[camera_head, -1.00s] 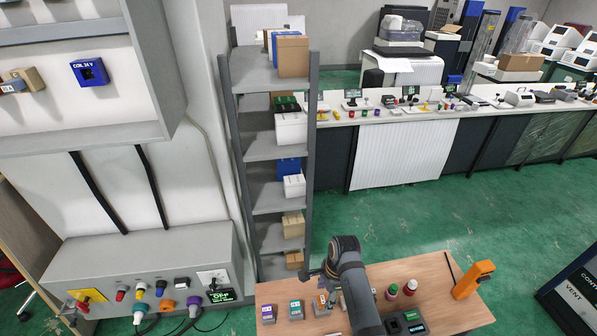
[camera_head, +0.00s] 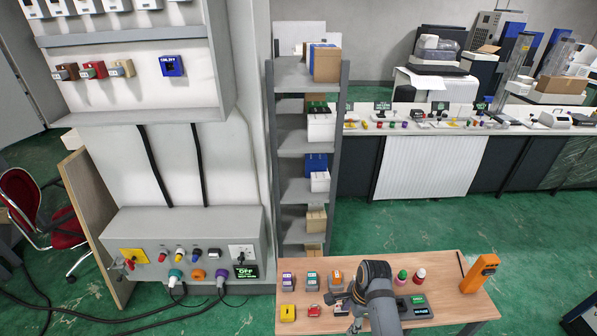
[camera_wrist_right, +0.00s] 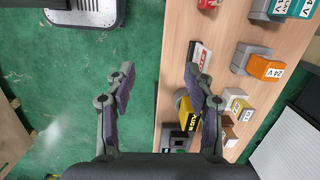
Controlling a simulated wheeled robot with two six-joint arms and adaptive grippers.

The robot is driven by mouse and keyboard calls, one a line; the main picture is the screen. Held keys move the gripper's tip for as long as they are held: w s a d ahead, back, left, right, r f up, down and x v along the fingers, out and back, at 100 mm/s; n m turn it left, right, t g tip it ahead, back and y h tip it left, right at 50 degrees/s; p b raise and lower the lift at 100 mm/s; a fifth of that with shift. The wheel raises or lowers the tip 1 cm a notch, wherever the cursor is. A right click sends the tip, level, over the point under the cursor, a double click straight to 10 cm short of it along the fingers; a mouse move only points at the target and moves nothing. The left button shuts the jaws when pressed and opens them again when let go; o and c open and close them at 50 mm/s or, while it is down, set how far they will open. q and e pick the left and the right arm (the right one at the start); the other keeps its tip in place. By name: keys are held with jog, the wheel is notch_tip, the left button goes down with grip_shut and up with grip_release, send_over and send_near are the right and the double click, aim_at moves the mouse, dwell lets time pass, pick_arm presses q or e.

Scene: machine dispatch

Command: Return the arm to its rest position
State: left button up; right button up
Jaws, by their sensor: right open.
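My right arm reaches over the wooden table (camera_head: 450,285) in the head view. Its gripper (camera_head: 342,309) is beside the small blocks on the table's left part. In the right wrist view the gripper (camera_wrist_right: 160,86) has its two fingers spread wide, with nothing between them. The left finger is over the green floor and the right one is over the table top, near a yellow block (camera_wrist_right: 187,112). The arm hides part of the table in the head view. My left gripper is not in view.
On the table are an orange block (camera_head: 335,277), a teal block (camera_head: 312,278), a yellow block (camera_head: 288,312), a red one (camera_head: 313,310), two bottles and an orange handheld device (camera_head: 479,272). A shelf rack (camera_head: 306,190) and a wall control panel (camera_head: 185,240) stand behind. Green floor is open at right.

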jog(key=s+d+r+n+t+h, duration=0.1)
jog(key=s+d+r+n+t, duration=0.1)
jog(key=s+d+r+n, duration=0.45)
jog(key=s+d+r+n+t+h, duration=0.1)
jog(key=s+d+r+n+t, duration=0.2)
jog(key=s+n, duration=0.65)
notch_tip(320, 180, down, 36)
jog(key=d+r+n+g+b, duration=0.1)
jog(key=d+g+b, duration=0.2)
jog(key=b, duration=0.5)
pick_arm(q)
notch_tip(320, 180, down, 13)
jog(key=b, duration=0.5)
pick_arm(e)
jog(key=s+f, duration=1.7)
jog(key=f, duration=0.3)
jog(key=shift+s+d+f+g, duration=0.2)
jog(key=shift+s+d+g, duration=0.15)
jog(key=shift+d+g, duration=0.1)
